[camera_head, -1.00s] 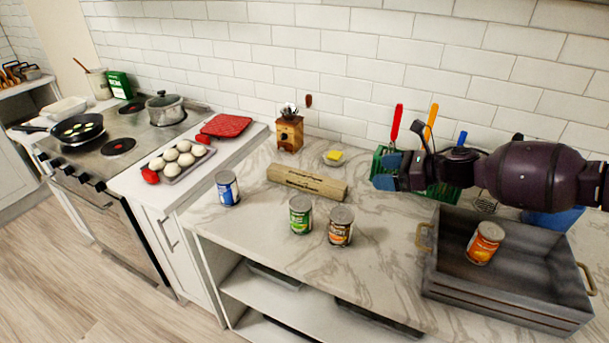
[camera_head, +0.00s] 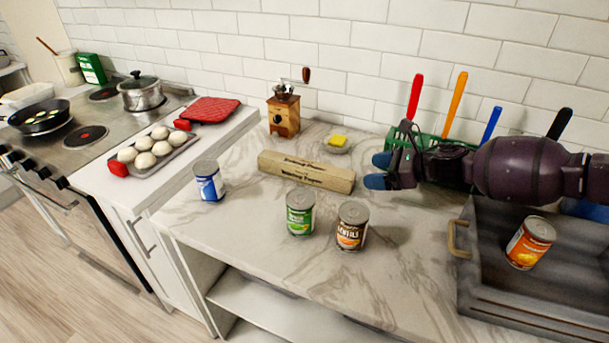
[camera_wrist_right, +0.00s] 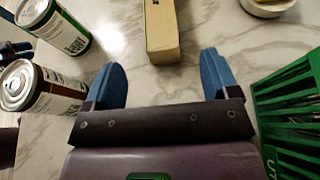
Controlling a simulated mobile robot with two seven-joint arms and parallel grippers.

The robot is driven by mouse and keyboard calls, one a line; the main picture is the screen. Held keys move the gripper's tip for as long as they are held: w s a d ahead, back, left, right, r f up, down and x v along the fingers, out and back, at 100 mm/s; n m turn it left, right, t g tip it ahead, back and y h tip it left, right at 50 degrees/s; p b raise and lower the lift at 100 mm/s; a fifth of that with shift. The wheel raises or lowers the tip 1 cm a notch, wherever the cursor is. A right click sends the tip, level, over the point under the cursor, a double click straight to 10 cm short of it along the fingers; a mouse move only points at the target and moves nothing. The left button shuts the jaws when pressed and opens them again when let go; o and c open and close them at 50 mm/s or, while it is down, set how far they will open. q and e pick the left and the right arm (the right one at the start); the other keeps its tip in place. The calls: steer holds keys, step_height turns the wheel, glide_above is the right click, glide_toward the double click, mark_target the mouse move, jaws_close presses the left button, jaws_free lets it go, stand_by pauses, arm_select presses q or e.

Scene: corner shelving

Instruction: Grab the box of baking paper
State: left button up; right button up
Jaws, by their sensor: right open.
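The box of baking paper (camera_head: 305,172) is a long tan carton lying on the marble counter, behind the cans. In the right wrist view one end of the box (camera_wrist_right: 161,35) shows ahead of the fingers, roughly centred between them. My right gripper (camera_head: 378,171) is just to the right of the box's right end, apart from it. Its two blue fingers (camera_wrist_right: 168,82) are spread open with only bare counter between them.
A green can (camera_head: 300,212), a lentils can (camera_head: 352,227) and a blue can (camera_head: 208,182) stand in front of the box. A coffee grinder (camera_head: 284,114) and a yellow sponge on a dish (camera_head: 337,141) are behind. A green utensil rack (camera_wrist_right: 290,115) and a grey tray (camera_head: 500,300) are at right.

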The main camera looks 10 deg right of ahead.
mark_target(340, 173)
steer(key=b+x, duration=0.1)
steer(key=x, duration=0.3)
steer(key=shift+f, duration=0.1)
steer(key=shift+w+a+f, duration=0.1)
steer(key=shift+w+a, duration=0.05)
steer(key=shift+a, duration=0.05)
steer(key=b+x, duration=0.2)
steer(key=x, duration=0.2)
steer(key=shift+w+a+f, duration=0.1)
steer(key=shift+a+f, duration=0.1)
steer(key=shift+f, duration=0.05)
steer(key=shift+w+a, duration=0.2)
steer(key=shift+a+r, duration=0.1)
steer(key=c, duration=1.1)
steer(key=shift+c, duration=0.2)
